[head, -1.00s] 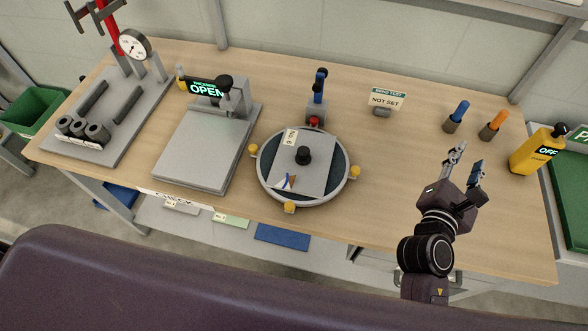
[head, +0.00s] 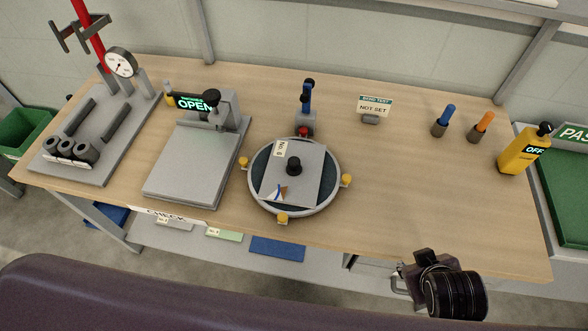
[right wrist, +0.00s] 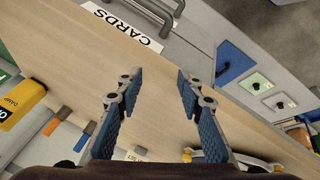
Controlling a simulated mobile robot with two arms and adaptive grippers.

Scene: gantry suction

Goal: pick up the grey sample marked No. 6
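A grey square plate (head: 308,183) with a black knob lies on the round dark-topped fixture (head: 333,194) in the head view; its white label seems to read No. 6. Another grey sample (head: 174,223) lies on the shelf under the table with a label too small to read. It probably shows in the right wrist view (right wrist: 281,103). My right gripper (right wrist: 156,88) is open and empty, fingers apart. In the head view its wrist is beyond the table's front edge at lower right, and its fingertips are hidden. My left gripper is not in view.
Green (head: 224,234) and blue (head: 277,248) samples lie on the shelf beside the grey one. The table's front edge overhangs them. The table's right middle is clear.

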